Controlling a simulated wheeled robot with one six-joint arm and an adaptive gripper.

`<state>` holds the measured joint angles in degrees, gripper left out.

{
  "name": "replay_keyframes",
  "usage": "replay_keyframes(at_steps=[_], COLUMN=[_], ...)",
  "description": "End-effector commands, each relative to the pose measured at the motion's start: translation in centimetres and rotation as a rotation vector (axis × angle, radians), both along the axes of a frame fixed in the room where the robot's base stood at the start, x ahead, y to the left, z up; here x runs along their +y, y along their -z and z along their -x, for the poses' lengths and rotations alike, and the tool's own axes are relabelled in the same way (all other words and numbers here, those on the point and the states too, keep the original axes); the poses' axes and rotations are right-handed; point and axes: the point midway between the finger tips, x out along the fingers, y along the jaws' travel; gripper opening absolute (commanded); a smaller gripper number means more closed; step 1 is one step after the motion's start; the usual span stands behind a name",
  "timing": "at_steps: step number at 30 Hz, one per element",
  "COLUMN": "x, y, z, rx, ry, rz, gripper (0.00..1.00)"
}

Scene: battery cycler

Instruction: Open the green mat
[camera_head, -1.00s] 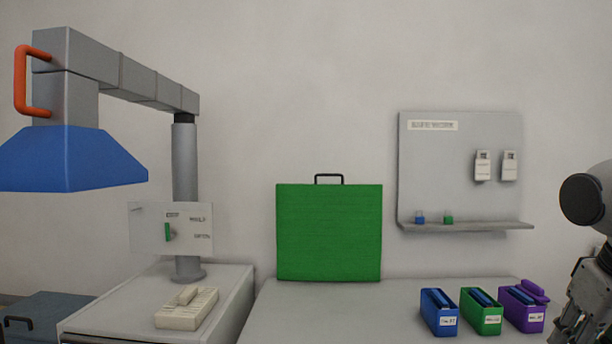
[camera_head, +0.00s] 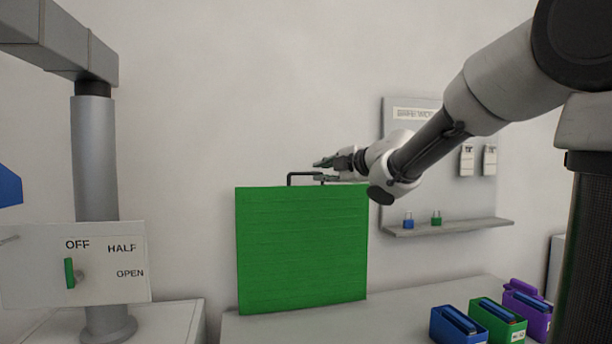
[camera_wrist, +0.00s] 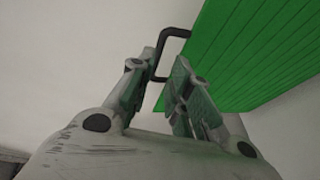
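The green mat (camera_head: 302,250) stands upright as a ribbed panel at the back of the table, near the wall. A black handle (camera_head: 293,175) rises from its top edge. My gripper (camera_head: 318,171) reaches in from the right at the handle's height, fingers pointing left. In the wrist view my gripper (camera_wrist: 164,68) is open, with a gap between the fingers. The black handle (camera_wrist: 163,46) shows at the fingertips, its bar between them; I cannot tell whether they touch it. The green mat (camera_wrist: 262,50) fills the upper right there.
Blue (camera_head: 458,327), green (camera_head: 497,322) and purple (camera_head: 530,308) bins stand at the table's front right. A wall panel with a shelf (camera_head: 450,229) is behind my arm. A switch plate (camera_head: 110,290) and grey post (camera_head: 95,160) stand at left.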

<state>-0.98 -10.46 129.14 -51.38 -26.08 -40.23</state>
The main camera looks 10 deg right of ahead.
Motion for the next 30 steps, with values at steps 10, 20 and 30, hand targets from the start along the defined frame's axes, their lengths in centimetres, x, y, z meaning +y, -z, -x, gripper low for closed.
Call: replay_keyframes(at_steps=[10,20,30], x=[2.6,3.7,3.6], y=[0.7,1.3,1.2], z=[-4.4,-7.2,-7.2], rx=[-0.016,-0.017,-0.017], ry=[-0.034,-0.029,-0.029], rz=[0.015,0.015,0.015], gripper=[0.19,0.19,0.0])
